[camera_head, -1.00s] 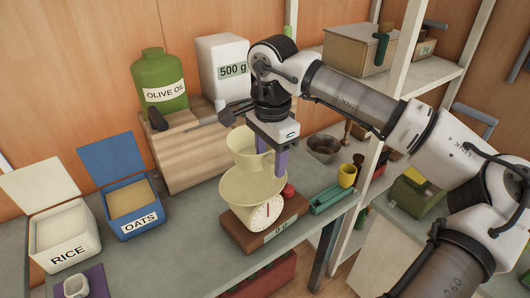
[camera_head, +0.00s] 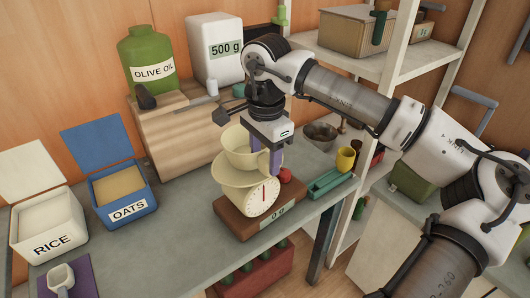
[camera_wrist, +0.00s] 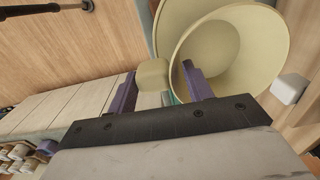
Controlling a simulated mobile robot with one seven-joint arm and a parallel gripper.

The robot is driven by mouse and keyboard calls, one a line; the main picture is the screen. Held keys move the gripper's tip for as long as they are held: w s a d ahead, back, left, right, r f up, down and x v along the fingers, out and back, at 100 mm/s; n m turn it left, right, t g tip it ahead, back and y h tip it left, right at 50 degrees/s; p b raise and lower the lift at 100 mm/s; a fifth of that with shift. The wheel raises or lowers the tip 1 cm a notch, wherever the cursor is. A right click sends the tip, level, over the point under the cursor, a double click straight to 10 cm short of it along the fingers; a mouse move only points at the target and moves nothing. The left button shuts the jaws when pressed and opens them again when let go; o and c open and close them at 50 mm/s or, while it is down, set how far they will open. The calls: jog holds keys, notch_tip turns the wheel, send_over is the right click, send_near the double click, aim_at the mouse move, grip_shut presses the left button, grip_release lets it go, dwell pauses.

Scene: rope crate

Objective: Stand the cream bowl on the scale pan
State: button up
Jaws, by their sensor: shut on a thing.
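The cream bowl (camera_head: 238,153) is over the scale pan (camera_head: 224,178) in the head view and hides much of it. Whether the bowl touches the pan is unclear. The pan tops a cream scale with a round dial (camera_head: 263,197) on a brown base. My gripper (camera_head: 267,160) is at the bowl's right side, purple fingers pointing down, shut on the bowl. In the wrist view the bowl (camera_wrist: 246,42) is large at upper right, its inside showing, one finger overlapping it. A cream block shows between the fingers (camera_wrist: 160,88); what it belongs to is unclear.
A red round thing (camera_head: 285,175) is close right of the scale, with a teal tray (camera_head: 328,184) and yellow cup (camera_head: 346,159) farther right. The wooden block (camera_head: 188,131) stands behind.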

jog(key=shift+f+b, duration=0.5)
jog(key=shift+f, duration=0.1)
dwell(0.6)
jog(key=o, duration=1.3)
jog(key=shift+c, duration=0.2)
jog(key=shift+r, duration=0.1)
notch_tip(320, 180, up, 14)
jog(key=b, duration=0.1)
jog(key=shift+s+d, duration=0.1)
